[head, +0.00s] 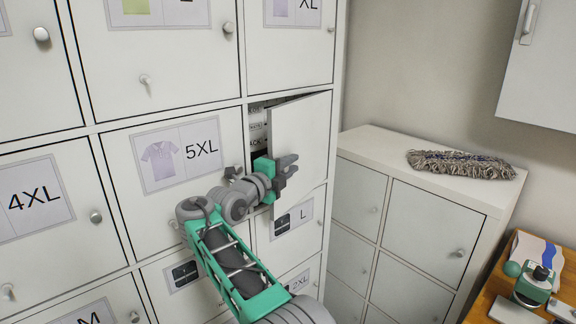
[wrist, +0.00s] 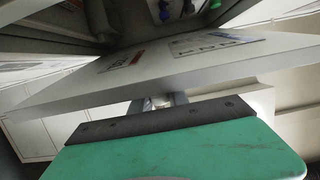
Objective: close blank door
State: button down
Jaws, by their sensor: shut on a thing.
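The blank door (head: 309,140) is a plain white locker door with no label, in the right column of the locker wall. It stands ajar, its left edge swung out from the cabinet, with a dark gap and some printed matter inside. My gripper (head: 288,168) is at the door's outer face, low and toward its left side. In the wrist view the fingers (wrist: 160,102) are shut around a small pale thing, which looks like the door's knob; the knob is mostly hidden. The white door panel (wrist: 70,97) also spans the wrist view.
Closed locker doors surround it, including one labelled 5XL (head: 150,205) to the left and one labelled L (head: 285,245) below. A low white cabinet (head: 430,215) with a grey mop head (head: 460,164) stands at right. A wooden table (head: 492,300) is lower right.

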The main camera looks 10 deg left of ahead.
aim_at(283, 171)
jog(key=shift+d, duration=0.15)
jog(key=c, duration=1.7)
grip_release()
jog(key=shift+o, duration=0.8)
jog(key=shift+w+d, duration=0.15)
jog(key=shift+w, duration=0.1)
jog(key=shift+o, duration=1.2)
jog(key=shift+s, duration=0.1)
jog(key=b+v, duration=0.1)
jog(key=v, duration=0.3)
jog(key=b+v, duration=0.2)
jog(key=v, duration=0.1)
jog(key=shift+s+a+f, duration=0.15)
jog(key=shift+s+a, duration=0.15)
jog(key=shift+a, duration=0.1)
jog(key=shift+s, duration=0.15)
